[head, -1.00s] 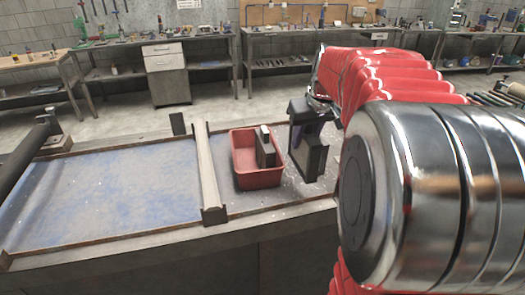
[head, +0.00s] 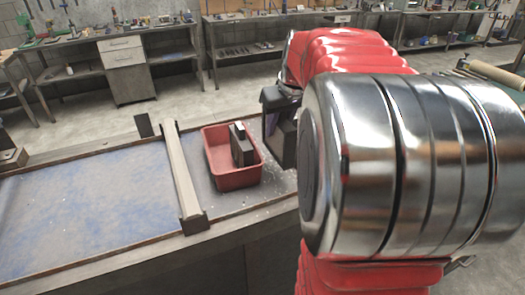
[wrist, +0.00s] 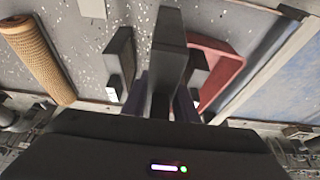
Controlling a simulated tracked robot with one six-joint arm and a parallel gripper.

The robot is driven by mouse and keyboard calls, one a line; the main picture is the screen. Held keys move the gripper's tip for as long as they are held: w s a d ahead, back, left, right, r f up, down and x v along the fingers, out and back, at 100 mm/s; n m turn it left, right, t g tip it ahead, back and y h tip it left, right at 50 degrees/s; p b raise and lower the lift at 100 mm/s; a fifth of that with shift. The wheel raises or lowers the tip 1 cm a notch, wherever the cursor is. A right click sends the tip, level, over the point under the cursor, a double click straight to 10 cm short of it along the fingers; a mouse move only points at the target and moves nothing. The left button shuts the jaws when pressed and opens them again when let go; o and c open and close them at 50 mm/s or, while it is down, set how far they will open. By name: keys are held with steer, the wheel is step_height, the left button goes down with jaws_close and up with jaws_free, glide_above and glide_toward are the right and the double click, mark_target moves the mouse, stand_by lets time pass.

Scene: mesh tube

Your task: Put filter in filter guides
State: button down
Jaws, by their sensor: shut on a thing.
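My gripper (wrist: 165,100) is shut on a dark grey slab (wrist: 172,35), which looks like the filter. The slab sticks out between the purple-tinted fingers in the wrist view. In the head view my gripper (head: 278,112) is above the table just right of the red bin, partly hidden by my arm. A dark slab with a light edge (head: 242,145) stands tilted in the red bin. The wrist view shows a dark block with a white end (wrist: 119,62) left of the held slab. I cannot tell which parts are the filter guides.
The red bin (head: 217,178) stands right of a raised grey rail (head: 183,185) across the table. Left of the rail, the blue-stained surface (head: 90,205) is clear. A tan mesh tube (wrist: 38,58) lies at the left of the wrist view. Workbenches (head: 175,55) stand behind.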

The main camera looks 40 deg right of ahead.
mark_target(287, 125)
steer(key=shift+f, duration=2.35)
steer(key=shift+f, duration=1.85)
steer(key=shift+f, duration=0.6)
steer(key=c, duration=1.4)
jaws_free()
steer(key=shift+r, duration=0.45)
steer(key=v, duration=1.2)
steer(key=shift+d+r, duration=0.1)
steer(key=shift+r, duration=0.05)
